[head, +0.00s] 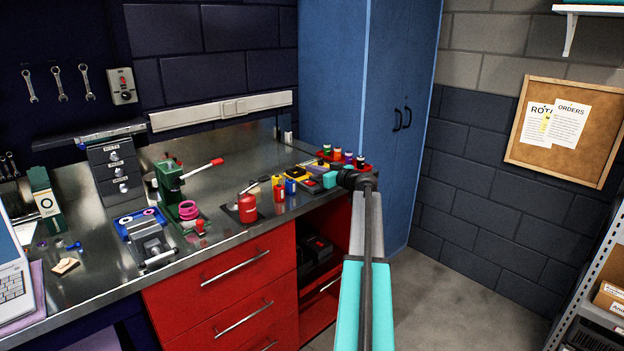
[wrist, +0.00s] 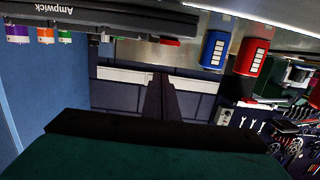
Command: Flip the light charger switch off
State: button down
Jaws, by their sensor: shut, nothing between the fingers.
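A dark charger-like box (head: 309,186) with a red part on top lies near the bench's right front edge. In the wrist view a dark body lettered "Ampwick" (wrist: 100,20) crosses the upper left, with a red piece (wrist: 169,42) at its end. I cannot tell if this red piece is the switch, or which way the switch is set. My gripper (head: 330,180) is shut and empty, just right of the dark box. I cannot tell if they touch. In the wrist view my gripper (wrist: 150,140) fills the lower part as a dark green and black shape.
Red and blue cylinders (head: 290,186) stand left of the box. Small coloured bottles (head: 348,157) stand behind on a red tray. A blue cabinet (head: 390,60) stands behind right.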

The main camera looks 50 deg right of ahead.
jog(key=s+r+b, duration=0.1)
jog(key=s+r, duration=0.2)
jog(key=s, duration=0.6)
jog(key=shift+a, duration=0.2)
